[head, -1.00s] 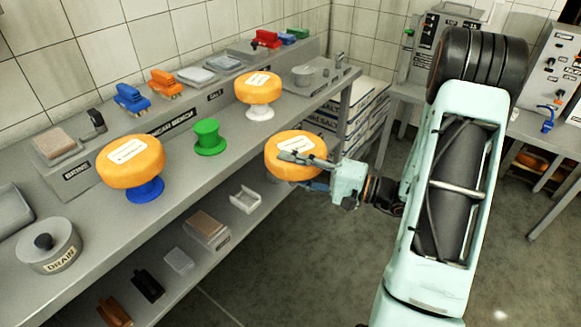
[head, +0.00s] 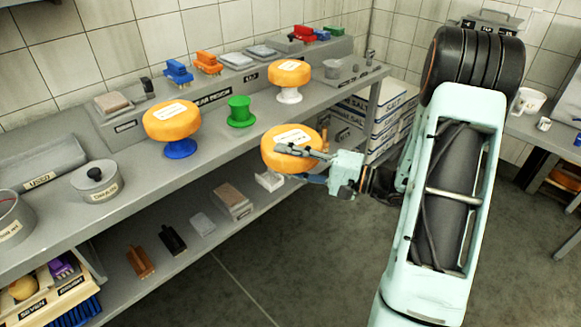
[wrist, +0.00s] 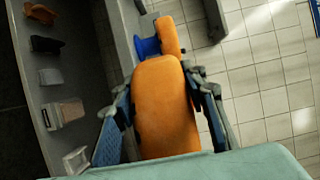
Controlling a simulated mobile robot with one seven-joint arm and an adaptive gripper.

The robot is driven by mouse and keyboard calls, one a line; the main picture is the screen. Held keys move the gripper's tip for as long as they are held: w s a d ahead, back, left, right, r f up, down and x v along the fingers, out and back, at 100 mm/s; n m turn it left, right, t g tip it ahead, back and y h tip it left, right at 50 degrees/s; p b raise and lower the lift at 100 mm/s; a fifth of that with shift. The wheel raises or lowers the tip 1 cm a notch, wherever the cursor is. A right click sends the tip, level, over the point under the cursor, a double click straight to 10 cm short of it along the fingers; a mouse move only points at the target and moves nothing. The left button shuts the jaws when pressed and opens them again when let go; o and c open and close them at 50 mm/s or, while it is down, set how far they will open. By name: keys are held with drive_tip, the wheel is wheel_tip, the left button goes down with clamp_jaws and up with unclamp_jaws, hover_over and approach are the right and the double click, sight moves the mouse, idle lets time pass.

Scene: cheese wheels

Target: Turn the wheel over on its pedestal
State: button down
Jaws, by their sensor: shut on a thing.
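My gripper (head: 308,165) is shut on an orange cheese wheel (head: 270,150), with one finger over its top and one below. The wheel is nearly level, pale label up, held in the air off the bench's front edge. In the wrist view the held wheel (wrist: 165,110) fills the space between the fingers (wrist: 163,80). A green pedestal (head: 239,112) stands empty on the bench. A second wheel (head: 165,128) sits label up on a blue pedestal (head: 181,150). A third wheel (head: 290,79) sits label up on a white pedestal (head: 290,97).
The grey bench (head: 130,185) has a raised back ledge with brushes and trays. A lidded drain pot (head: 97,185) stands at its left. The lower shelf holds several small items, including a white bracket (head: 269,181). Salt boxes (head: 372,125) stand beyond. The floor in front is clear.

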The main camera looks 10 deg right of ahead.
sight(277, 133)
drive_tip(key=w+r+b, duration=0.2)
drive_tip(key=b, duration=0.1)
drive_tip(key=w+r+b, duration=0.2)
drive_tip(key=w, duration=0.1)
drive_tip(key=w+r+b, duration=0.2)
drive_tip(key=w+b, duration=0.1)
drive_tip(key=shift+a+b, duration=0.3)
wheel_tip(277, 133, up, 11)
drive_tip(key=w+a+b, duration=0.2)
drive_tip(key=a+b, duration=0.1)
drive_tip(key=b, duration=0.2)
